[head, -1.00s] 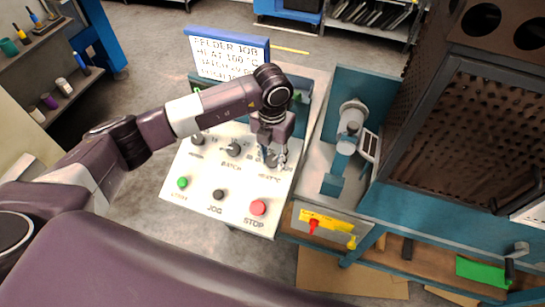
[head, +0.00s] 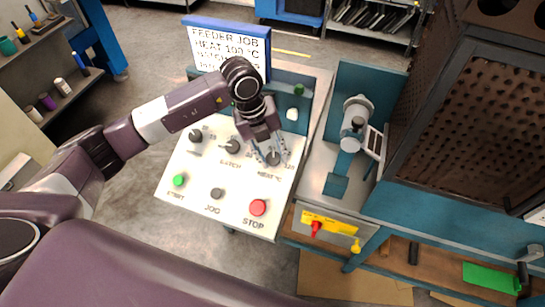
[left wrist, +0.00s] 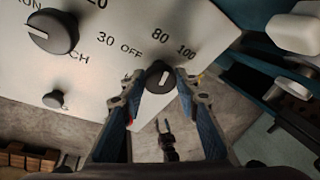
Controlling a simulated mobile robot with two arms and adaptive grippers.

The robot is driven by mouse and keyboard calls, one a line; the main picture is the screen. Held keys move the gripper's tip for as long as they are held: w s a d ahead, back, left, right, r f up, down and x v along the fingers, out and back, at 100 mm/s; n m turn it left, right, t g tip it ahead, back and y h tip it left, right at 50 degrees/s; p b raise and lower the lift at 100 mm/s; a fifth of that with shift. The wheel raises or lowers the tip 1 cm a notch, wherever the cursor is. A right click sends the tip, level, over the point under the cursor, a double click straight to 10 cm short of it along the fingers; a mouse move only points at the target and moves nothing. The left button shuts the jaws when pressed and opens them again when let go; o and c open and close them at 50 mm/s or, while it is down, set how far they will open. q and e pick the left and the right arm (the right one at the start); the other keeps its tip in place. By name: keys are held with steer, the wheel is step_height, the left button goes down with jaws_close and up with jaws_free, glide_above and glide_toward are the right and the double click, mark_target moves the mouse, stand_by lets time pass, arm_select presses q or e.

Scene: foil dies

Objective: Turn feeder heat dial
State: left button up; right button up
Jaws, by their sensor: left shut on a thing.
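The heat dial (head: 273,158) is a small black knob on the right of the sloped white panel (head: 190,210). My left gripper (head: 267,156) reaches down to it from above. In the left wrist view the dial (left wrist: 160,77) sits between the two fingers of my left gripper (left wrist: 160,92), which are shut on its sides. Its white pointer line leans slightly right of straight up, below the printed 80 and 100. The job card (head: 228,50) behind the panel reads FEEDER JOB, HEAT 100 °C; its lower lines are partly hidden. My right gripper is not in view.
Two more dials, the batch dial (head: 232,146) and a left dial (head: 195,136), stand beside it. Below are green START (head: 179,180), black JOG (head: 217,194) and red STOP (head: 258,207) buttons. A teal machine (head: 350,140) stands close on the right.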

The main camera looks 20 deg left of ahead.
arm_select(q)
steer(key=shift+n+t+h+b, duration=0.3)
steer(key=shift+n+b, duration=0.1)
steer(key=shift+n, duration=0.9)
steer(key=shift+r, duration=0.1)
steer(key=o, duration=1.2)
steer(key=shift+c, duration=0.2)
steer(key=v, duration=1.2)
steer(key=shift+a, duration=0.15)
steer(key=shift+s, duration=0.2)
